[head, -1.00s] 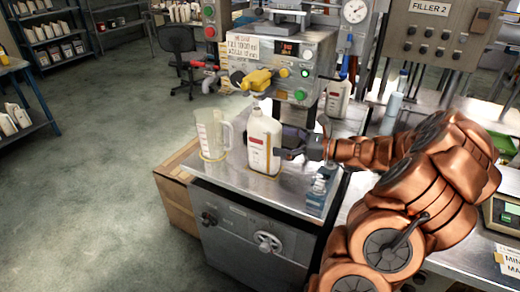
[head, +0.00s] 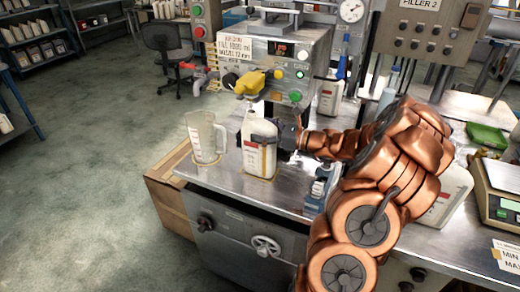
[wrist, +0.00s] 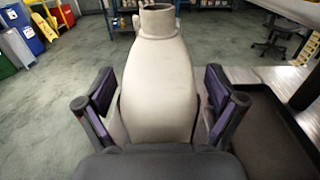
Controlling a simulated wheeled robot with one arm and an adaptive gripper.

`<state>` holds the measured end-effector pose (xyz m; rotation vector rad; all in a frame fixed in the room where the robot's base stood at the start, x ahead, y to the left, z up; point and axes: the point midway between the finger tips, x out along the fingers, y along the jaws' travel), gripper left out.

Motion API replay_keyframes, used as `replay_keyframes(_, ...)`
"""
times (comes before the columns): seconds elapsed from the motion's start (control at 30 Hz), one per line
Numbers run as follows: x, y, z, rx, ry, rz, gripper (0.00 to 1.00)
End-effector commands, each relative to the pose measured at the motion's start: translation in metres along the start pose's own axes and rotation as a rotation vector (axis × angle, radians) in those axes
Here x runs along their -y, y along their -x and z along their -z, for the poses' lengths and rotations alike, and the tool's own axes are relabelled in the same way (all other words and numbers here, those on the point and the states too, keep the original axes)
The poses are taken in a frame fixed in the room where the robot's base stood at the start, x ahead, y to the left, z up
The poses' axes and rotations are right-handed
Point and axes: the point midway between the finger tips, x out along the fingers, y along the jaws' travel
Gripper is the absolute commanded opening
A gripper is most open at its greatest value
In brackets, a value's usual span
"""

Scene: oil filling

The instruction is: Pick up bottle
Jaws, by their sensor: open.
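A white bottle (head: 259,153) with a red-marked label stands upright on the steel bench top, under the filler. It also fills the middle of the wrist view (wrist: 158,85), with its open neck at the top. My gripper (head: 268,138) is at the bottle from the right, with a finger along its near side. In the wrist view my gripper (wrist: 158,105) has its two dark fingers spread on either side of the bottle, around it. A narrow gap shows beside the fingers, so they appear not closed on it.
A clear measuring jug (head: 205,137) stands just left of the bottle. The filler machine (head: 272,60) with a yellow nozzle part (head: 258,81) overhangs behind. A scale (head: 497,190) is at far right.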

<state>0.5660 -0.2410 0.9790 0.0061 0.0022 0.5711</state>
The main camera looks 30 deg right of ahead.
Motion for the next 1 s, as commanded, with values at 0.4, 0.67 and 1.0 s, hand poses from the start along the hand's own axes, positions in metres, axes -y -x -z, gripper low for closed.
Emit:
replay_keyframes(0.4, 0.0007, -0.0072, 0.0001, 0.000, 0.001, 0.002, 0.88)
replay_keyframes(0.67, 0.0009, -0.0067, 0.0001, 0.000, 0.001, 0.003, 0.60)
replay_keyframes(1.0, 0.0009, -0.0066, 0.0002, 0.000, 0.001, 0.003, 0.25)
